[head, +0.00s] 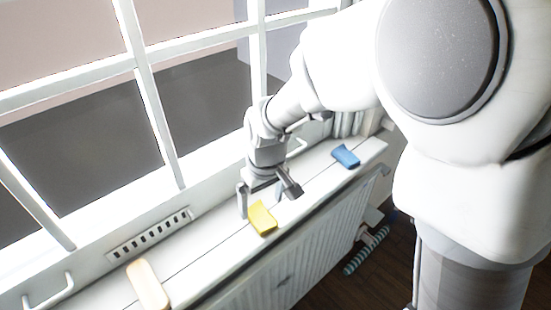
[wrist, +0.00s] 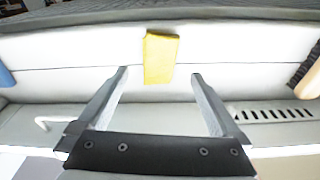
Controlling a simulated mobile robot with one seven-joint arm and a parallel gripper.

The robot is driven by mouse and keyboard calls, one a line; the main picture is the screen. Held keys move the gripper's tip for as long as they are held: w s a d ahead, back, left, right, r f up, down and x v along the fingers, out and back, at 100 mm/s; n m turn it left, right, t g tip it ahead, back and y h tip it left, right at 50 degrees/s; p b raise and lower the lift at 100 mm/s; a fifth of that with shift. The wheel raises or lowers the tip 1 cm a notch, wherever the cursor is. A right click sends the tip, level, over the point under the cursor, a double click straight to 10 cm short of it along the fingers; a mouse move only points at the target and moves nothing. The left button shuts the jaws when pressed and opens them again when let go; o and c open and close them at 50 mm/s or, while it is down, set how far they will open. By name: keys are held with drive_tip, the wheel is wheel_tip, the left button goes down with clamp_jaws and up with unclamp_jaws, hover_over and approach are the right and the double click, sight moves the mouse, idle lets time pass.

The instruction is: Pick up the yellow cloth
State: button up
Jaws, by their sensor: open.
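The yellow cloth (head: 262,219) lies on the white window sill, near its front edge. In the wrist view the yellow cloth (wrist: 160,58) sits just beyond the fingertips, roughly centred between them. My gripper (head: 260,198) is above the sill next to the cloth, with its fingers spread wide. In the wrist view my gripper (wrist: 159,75) is open and empty, with bare sill between the fingers. I cannot tell the exact height of the fingertips above the sill.
A blue folded item (head: 345,156) lies farther right on the sill (head: 210,250). A tan block-like item (head: 148,285) lies at the left. The window frame (head: 150,100) rises behind, with a slotted vent (head: 150,234). A white radiator (head: 300,262) is below the sill's front edge.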

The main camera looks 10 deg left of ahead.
sight(262, 214)
drive_tip(key=shift+w+a+f+b, duration=0.1)
drive_tip(key=shift+w+f+b, duration=0.1)
drive_tip(key=shift+f, duration=1.15)
drive_tip(key=shift+w+a+f+b, duration=0.1)
drive_tip(key=shift+w+f+b, duration=0.05)
drive_tip(key=shift+f, duration=1.15)
drive_tip(key=c, duration=1.4)
drive_tip(key=shift+r, duration=0.45)
drive_tip(key=r, duration=0.4)
drive_tip(key=shift+s+d+p, duration=0.15)
drive_tip(key=shift+d+p, duration=0.2)
drive_tip(key=shift+d, duration=0.05)
drive_tip(key=s+d+r, duration=0.6)
drive_tip(key=d, duration=0.2)
drive_tip(key=shift+s+d+p, duration=0.25)
drive_tip(key=shift+d+p, duration=0.15)
drive_tip(key=shift+r, duration=0.1)
